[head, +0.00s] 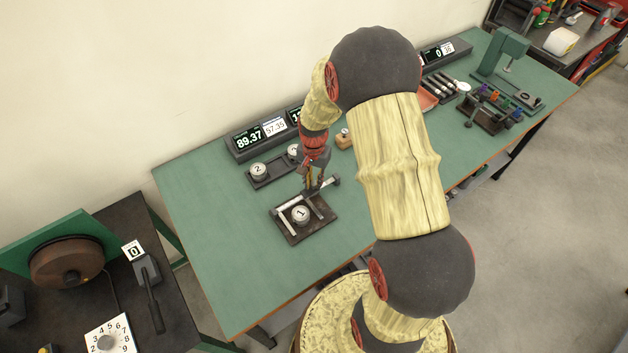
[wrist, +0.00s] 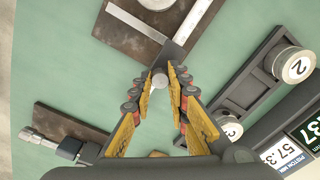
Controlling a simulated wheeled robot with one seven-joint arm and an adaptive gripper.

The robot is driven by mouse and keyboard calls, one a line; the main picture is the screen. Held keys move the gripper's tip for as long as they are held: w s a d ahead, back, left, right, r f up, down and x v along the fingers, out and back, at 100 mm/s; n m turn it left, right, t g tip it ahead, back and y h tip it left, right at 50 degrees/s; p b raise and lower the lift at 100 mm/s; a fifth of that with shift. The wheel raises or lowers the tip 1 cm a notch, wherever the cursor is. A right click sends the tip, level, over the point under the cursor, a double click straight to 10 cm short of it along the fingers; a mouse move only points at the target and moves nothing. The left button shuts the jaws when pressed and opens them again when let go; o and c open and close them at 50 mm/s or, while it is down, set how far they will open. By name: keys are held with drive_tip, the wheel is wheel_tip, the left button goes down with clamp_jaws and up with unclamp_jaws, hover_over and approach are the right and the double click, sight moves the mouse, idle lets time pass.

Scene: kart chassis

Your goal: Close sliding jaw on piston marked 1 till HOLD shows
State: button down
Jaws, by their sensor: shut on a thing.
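The piston marked 1 (head: 301,214) stands upright on the dark fixture plate (head: 292,237), between two pale bars. It is cut off at the top edge of the wrist view (wrist: 157,4). The sliding jaw (head: 318,208) seems to be the bar on the right, but I cannot tell for sure which bar slides. My gripper (head: 313,184) is at the back of the fixture; in the wrist view its fingers (wrist: 164,76) are shut on a small grey knob (wrist: 159,79) at the fixture's edge. Whether the bars touch the piston is unclear. I see no HOLD sign.
The piston marked 2 (head: 258,171) sits in a dark holder behind the fixture, with another piston beside it. Tool racks stand at the far right. The bench's left part is clear.

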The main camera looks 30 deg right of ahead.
sight(306, 193)
drive_tip(key=a, duration=0.3)
drive_tip(key=shift+a, duration=0.15)
drive_tip(key=c, duration=1.7)
unclamp_jaws()
wheel_tip(306, 193, up, 12)
